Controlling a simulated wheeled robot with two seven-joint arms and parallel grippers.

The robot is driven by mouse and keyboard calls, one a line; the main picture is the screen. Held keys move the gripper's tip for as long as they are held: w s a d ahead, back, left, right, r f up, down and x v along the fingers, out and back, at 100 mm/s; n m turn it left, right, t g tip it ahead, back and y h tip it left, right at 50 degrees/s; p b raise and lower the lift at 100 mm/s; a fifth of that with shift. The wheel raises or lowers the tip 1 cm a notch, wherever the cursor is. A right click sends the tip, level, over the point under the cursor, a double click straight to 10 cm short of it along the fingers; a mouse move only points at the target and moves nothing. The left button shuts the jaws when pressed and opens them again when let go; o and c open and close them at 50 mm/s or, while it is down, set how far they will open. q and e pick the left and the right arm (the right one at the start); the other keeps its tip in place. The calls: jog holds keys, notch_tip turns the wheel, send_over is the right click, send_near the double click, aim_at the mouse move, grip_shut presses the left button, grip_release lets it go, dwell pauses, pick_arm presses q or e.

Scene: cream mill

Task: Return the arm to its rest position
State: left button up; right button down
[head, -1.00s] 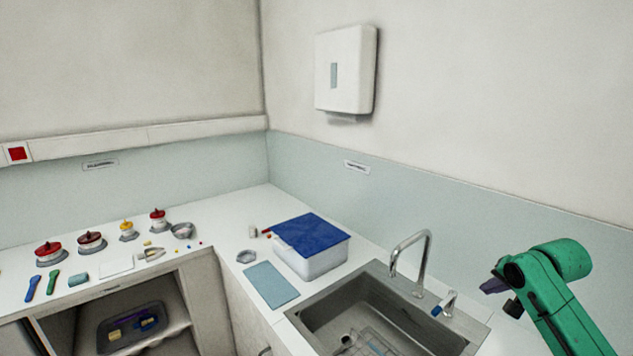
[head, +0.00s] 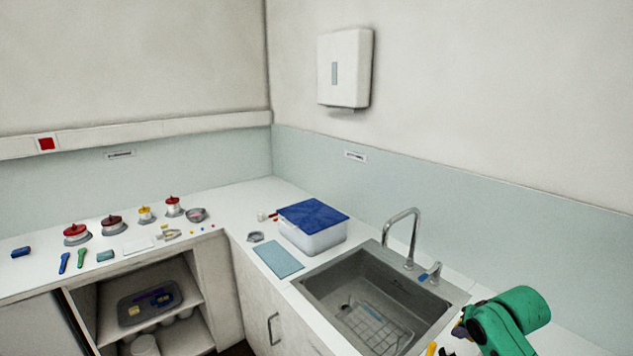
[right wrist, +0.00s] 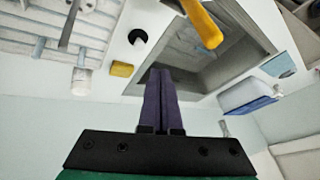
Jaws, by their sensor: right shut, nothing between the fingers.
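My right arm shows green at the lower right of the head view, with its dark right gripper (head: 459,331) by the front right corner of the sink. In the right wrist view, its purple fingers (right wrist: 160,100) are pressed together with nothing between them. The fingertips appear in front of the sink's edge; I cannot tell their exact height above the counter. My left arm and gripper are not in view.
The sink (head: 312,287) holds a wire rack. A tap (head: 414,230) stands behind it, and a blue-lidded box (head: 312,240) to its left. In the right wrist view, a yellow rounded thing (right wrist: 201,24) and a yellow block (right wrist: 122,69) lie near the fingers.

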jog(key=s+a+f+n+g, duration=0.1)
jog(key=s+a+f+n, duration=0.3)
jog(key=s, duration=0.3)
jog(key=s+a+f+n, duration=0.1)
jog(key=s+a+f, duration=0.35)
jog(key=s, duration=0.25)
jog(key=s+a+n+g, duration=0.1)
jog(key=s+n+g, duration=0.1)
jog(key=s, duration=0.9)
notch_tip(320, 180, down, 27)
jog(key=s+b, duration=0.1)
jog(key=b, duration=0.5)
pick_arm(q)
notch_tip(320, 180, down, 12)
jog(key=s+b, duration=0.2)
jog(key=b, duration=0.3)
jog(key=shift+b, duration=0.4)
pick_arm(e)
jog(key=s+d+f+g, duration=0.1)
jog(key=s+f, duration=0.8)
jog(key=f, duration=0.2)
jog(key=s+d+f+g, duration=0.1)
jog(key=s+f, duration=0.8)
jog(key=f, duration=0.2)
jog(key=shift+d+f+n, duration=0.35)
jog(key=shift+f+n, duration=0.05)
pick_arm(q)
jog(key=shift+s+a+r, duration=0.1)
